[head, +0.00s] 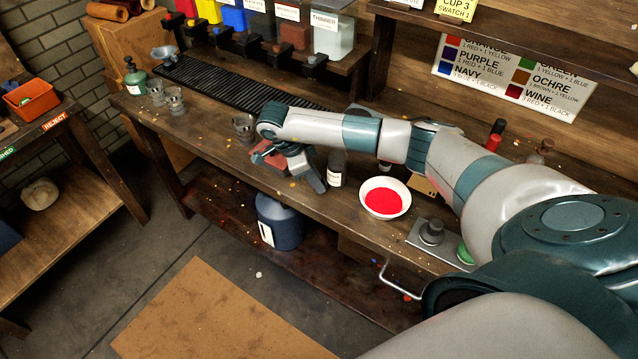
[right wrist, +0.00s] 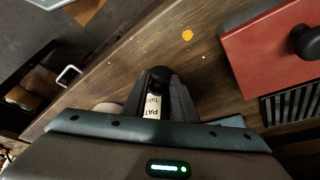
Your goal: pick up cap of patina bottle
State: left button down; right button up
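The patina bottle (head: 336,170) is a small dark bottle with a white label, standing on the workbench. My right gripper (head: 311,178) is low over the bench, just left of the bottle in the head view. Its fingers (right wrist: 158,95) look parted in the right wrist view. Whether they touch the bottle cannot be told. My left gripper is out of view.
A white bowl of red paint (head: 385,198) stands right of the bottle. A red object (head: 266,159) lies left of the gripper and shows in the wrist view (right wrist: 265,50). Metal cups (head: 243,126) stand farther left. A grey plate (head: 419,237) lies near the front edge.

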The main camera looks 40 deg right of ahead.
jog(key=c, duration=0.3)
jog(key=shift+w+r+b, duration=0.1)
jog(key=shift+r+b, duration=0.3)
jog(key=shift+r, duration=0.45)
notch_tip(320, 180, up, 4)
jog(key=shift+r+b, duration=0.2)
jog(key=shift+b, duration=0.6)
notch_tip(320, 180, up, 12)
jog(key=shift+f, duration=0.1)
jog(key=shift+a, duration=0.1)
